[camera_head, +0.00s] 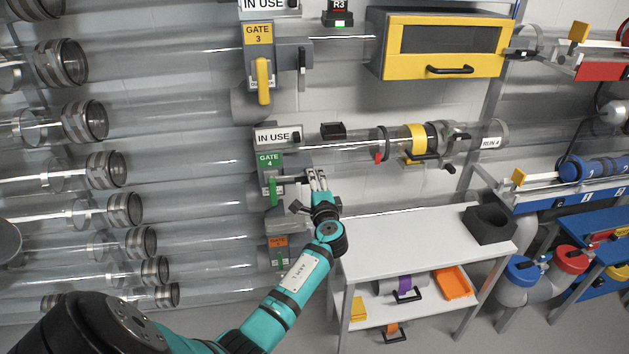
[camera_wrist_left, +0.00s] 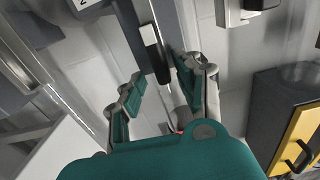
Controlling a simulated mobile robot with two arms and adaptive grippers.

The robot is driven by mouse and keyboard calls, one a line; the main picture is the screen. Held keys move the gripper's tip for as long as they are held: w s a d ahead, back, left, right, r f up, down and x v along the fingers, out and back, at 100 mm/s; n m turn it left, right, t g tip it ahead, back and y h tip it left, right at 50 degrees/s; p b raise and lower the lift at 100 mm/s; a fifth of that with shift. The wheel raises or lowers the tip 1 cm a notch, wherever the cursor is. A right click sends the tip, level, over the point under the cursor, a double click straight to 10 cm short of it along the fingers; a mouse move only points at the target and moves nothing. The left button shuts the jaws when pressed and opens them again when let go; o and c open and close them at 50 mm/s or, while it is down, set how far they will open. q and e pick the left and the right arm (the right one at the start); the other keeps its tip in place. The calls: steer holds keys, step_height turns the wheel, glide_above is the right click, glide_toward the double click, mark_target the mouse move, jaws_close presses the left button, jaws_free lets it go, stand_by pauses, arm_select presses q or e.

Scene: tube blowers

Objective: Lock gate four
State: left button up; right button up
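Gate four is the grey housing with a green "GATE 4" label (camera_head: 268,160) in the head view, under an "IN USE" sign (camera_head: 277,136). A green handle (camera_head: 272,190) hangs down on its front. A dark lever (camera_head: 290,179) sticks out from its right side toward my left gripper (camera_head: 318,180). In the left wrist view, the gripper's fingers (camera_wrist_left: 160,88) are apart, with a dark bar with a pale block (camera_wrist_left: 149,35) beyond and between them. Whether the fingers touch the bar I cannot tell. My right gripper is not in view.
Gate three (camera_head: 258,34), with a yellow handle, is above. An orange-labelled gate (camera_head: 278,242) is below. A white bench (camera_head: 420,235) stands to the right of my left forearm. A yellow-fronted cabinet (camera_head: 440,48) hangs at upper right, and clear tubes run along the wall.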

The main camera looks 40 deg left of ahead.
arm_select(q)
steer(key=shift+r, duration=0.2)
steer(key=v, duration=1.2)
steer(key=shift+f, duration=0.2)
steer(key=shift+w, duration=0.1)
